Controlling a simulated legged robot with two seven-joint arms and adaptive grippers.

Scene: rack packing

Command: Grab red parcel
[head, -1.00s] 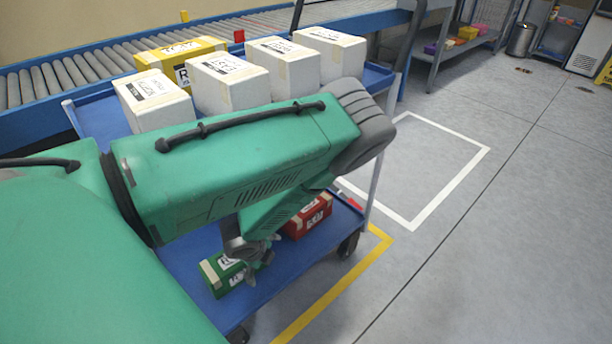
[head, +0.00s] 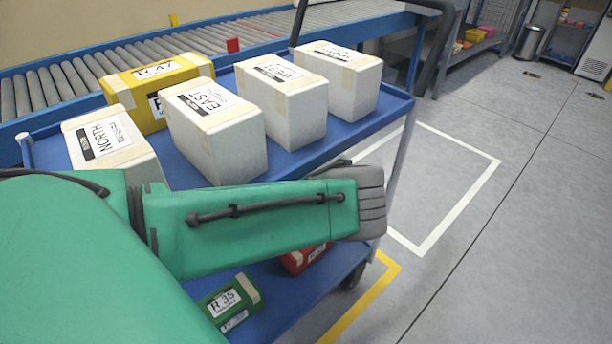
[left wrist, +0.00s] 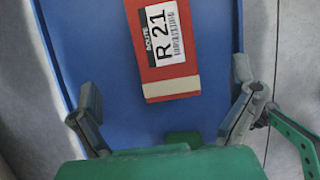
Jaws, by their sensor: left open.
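The red parcel (head: 303,259) lies on the lower blue shelf of the cart in the head view, mostly hidden behind my left arm. In the left wrist view the red parcel (left wrist: 164,50) lies flat, with a white "R 21" label and a tan band at its near end. My left gripper (left wrist: 168,110) is open, its two fingers apart and nearer the camera than the parcel's banded end. Nothing is between the fingers. In the head view the left gripper is hidden behind my green arm.
A green parcel (head: 232,299) labelled R 35 lies on the lower shelf (head: 285,310). The cart's upper shelf (head: 345,140) holds several white boxes, one (head: 294,100) in the middle, and a yellow parcel (head: 150,88). A roller conveyor (head: 140,55) runs behind. Open floor lies right.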

